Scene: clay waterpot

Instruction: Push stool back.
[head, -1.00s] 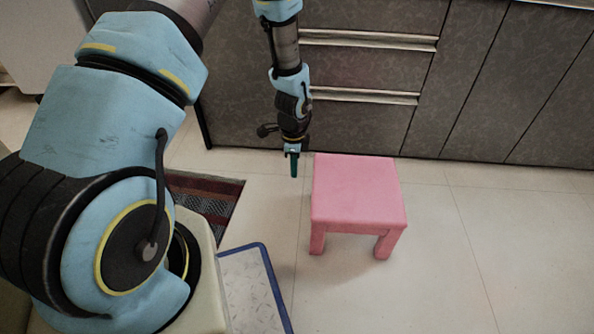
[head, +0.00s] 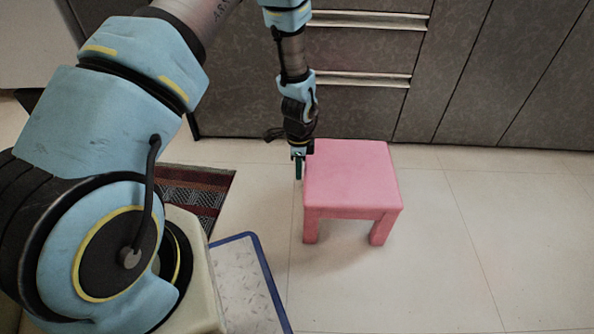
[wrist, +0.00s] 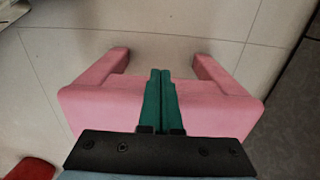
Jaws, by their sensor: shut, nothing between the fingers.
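The pink stool (head: 352,175) stands upright on the tiled floor in the head view, a little out from the dark cabinets. My gripper (head: 298,170) points down beside the stool's left edge, close to its far left corner. Its green fingers are together with nothing between them. In the wrist view the shut fingers (wrist: 160,85) lie across the view of the pink stool (wrist: 212,108), with two of its legs pointing away. I cannot tell whether the fingers touch the stool.
Dark cabinets (head: 360,110) with metal handles line the back. A red patterned mat (head: 196,190) and a blue-rimmed white panel (head: 243,280) lie on the floor to the left. The floor (head: 450,250) right of the stool is clear.

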